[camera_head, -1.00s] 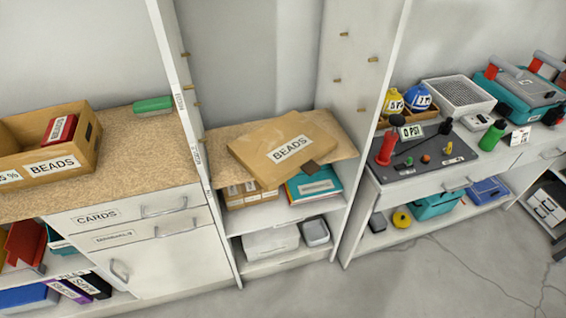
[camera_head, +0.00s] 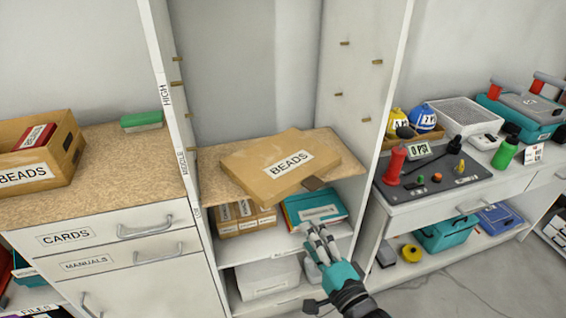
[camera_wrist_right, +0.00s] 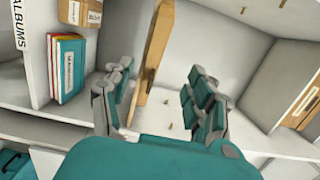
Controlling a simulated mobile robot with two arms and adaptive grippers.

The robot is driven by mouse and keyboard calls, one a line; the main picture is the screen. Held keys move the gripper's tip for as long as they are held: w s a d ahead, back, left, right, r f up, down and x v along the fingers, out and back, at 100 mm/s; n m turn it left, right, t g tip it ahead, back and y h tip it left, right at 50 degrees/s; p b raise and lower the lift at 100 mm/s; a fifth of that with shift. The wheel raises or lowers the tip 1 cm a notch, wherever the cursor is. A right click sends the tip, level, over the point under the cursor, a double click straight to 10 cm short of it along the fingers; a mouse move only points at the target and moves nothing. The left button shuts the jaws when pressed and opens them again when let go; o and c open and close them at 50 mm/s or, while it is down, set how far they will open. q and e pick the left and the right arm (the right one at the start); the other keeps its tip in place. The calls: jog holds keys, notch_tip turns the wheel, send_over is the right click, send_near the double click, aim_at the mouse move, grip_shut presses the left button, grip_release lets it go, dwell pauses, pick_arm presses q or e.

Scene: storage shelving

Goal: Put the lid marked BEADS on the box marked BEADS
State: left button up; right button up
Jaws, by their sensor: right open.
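The flat brown lid marked BEADS (camera_head: 255,172) lies on the middle shelf of the open cabinet in the head view. A small dark brown piece (camera_head: 313,184) shows at its front right edge. The open-topped box marked BEADS (camera_head: 62,172) stands on the counter at the left, with a red labelled item inside. My right gripper (camera_head: 318,234) is in front of the cabinet, below and in front of the lid. It is open; in the wrist view its fingers (camera_wrist_right: 155,105) are either side of a brown slab seen edge-on, contact unclear. My left gripper is not in view.
The shelf board (camera_head: 222,176) has teal folders (camera_head: 314,208) and small cardboard boxes (camera_head: 240,217) beneath it. White cabinet uprights (camera_head: 168,90) flank the lid. A green-topped block (camera_head: 142,121) sits on the counter.

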send_near(282, 196)
jog(key=w, duration=0.2)
jog(key=x, duration=0.2)
jog(key=a+x, duration=0.1)
jog(key=x, duration=0.2)
jog(key=shift+w+a, duration=0.3)
jog(key=shift+w, duration=0.15)
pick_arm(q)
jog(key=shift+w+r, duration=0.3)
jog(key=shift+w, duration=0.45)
pick_arm(e)
grip_shut()
